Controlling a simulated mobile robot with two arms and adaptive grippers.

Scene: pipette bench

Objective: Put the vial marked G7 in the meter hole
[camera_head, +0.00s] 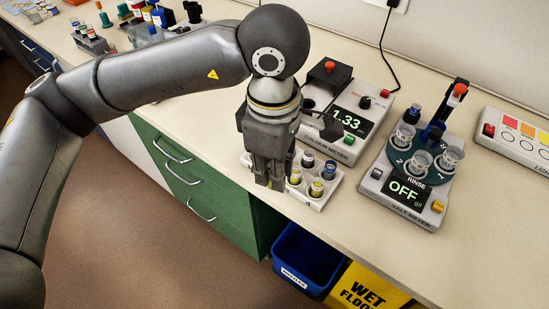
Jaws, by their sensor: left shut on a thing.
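My left gripper (268,182) points down at the left end of a white vial rack (318,204). It is shut on a vial, mostly hidden by the fingers, and I cannot read its mark. I cannot tell if this vial is still seated in the rack. Several capped vials with yellow, dark and blue contents, such as the yellow vial (316,189), stand in the rack right of the fingers. The colour meter (318,137), reading 1.33, is behind the rack. A dark round hole (309,104) shows at its left, partly beside my wrist. My right gripper is not in view.
The salt meter (407,207), reading OFF, stands at the right with clear cups on a round plate. A light panel (517,137) is further right. Bottles and racks (92,42) crowd the back left. A blue bin (306,262) and yellow sign (366,290) are below the bench.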

